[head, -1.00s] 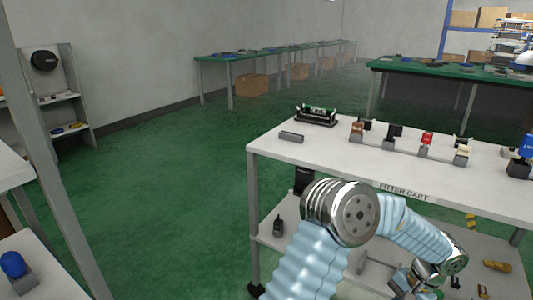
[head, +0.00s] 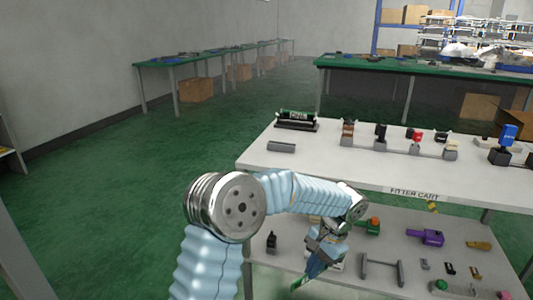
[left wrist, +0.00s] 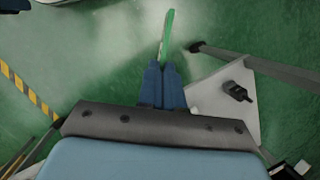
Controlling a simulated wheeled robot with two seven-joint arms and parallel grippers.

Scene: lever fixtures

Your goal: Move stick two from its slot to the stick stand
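My left gripper (head: 318,264) hangs beside the near left part of the cart's lower shelf in the head view. In the left wrist view its blue fingers (left wrist: 163,72) are closed together on a green stick (left wrist: 167,36), which points out beyond the fingertips over the green floor. The stick's green end also shows below the gripper in the head view (head: 300,283). No number on it can be read. I cannot tell which fixture is the stick stand or which is the slot. My right gripper is not in view.
The white cart top (head: 330,165) carries a grey block (head: 281,147), a black holder (head: 296,121) and several small lever fixtures. Its lower shelf holds a grey frame (head: 382,270), a purple part (head: 426,237) and a black handheld device (head: 271,242). Floor left of the cart is clear.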

